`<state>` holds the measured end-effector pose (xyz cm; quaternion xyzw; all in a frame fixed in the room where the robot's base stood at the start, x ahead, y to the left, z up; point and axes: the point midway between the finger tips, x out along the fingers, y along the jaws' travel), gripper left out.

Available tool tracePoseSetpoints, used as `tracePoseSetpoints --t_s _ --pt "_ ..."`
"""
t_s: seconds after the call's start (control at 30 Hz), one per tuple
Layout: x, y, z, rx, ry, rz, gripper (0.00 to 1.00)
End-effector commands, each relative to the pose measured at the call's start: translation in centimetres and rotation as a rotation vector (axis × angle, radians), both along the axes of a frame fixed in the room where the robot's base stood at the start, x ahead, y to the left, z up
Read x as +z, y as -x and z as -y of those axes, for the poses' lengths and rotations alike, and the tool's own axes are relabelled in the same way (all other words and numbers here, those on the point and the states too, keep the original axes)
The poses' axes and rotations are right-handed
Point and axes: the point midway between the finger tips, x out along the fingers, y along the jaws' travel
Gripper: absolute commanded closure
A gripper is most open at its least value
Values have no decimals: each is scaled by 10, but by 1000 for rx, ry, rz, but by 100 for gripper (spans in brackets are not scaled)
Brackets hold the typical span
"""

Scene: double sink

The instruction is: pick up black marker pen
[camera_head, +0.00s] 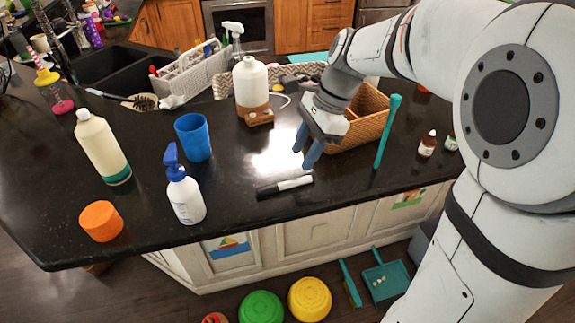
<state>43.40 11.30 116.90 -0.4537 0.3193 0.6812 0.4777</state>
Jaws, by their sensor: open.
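The black marker pen (284,187) lies flat on the dark countertop near its front edge.
A white pump bottle (186,199) and a blue cup (194,139) stand left of the pen. A wicker basket (366,125) is behind my gripper, with a teal upright stick (385,135) to the right. An orange cylinder (101,221) sits at the left edge.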

Motion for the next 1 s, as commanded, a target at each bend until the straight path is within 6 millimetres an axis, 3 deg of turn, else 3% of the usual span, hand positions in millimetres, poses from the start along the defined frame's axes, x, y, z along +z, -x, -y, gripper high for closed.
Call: tracePoseSetpoints --t_s 0.5,1.0 --pt "-61 12 -23 4 2 -2 59" --pt "-66 12 -25 5 2 2 59"
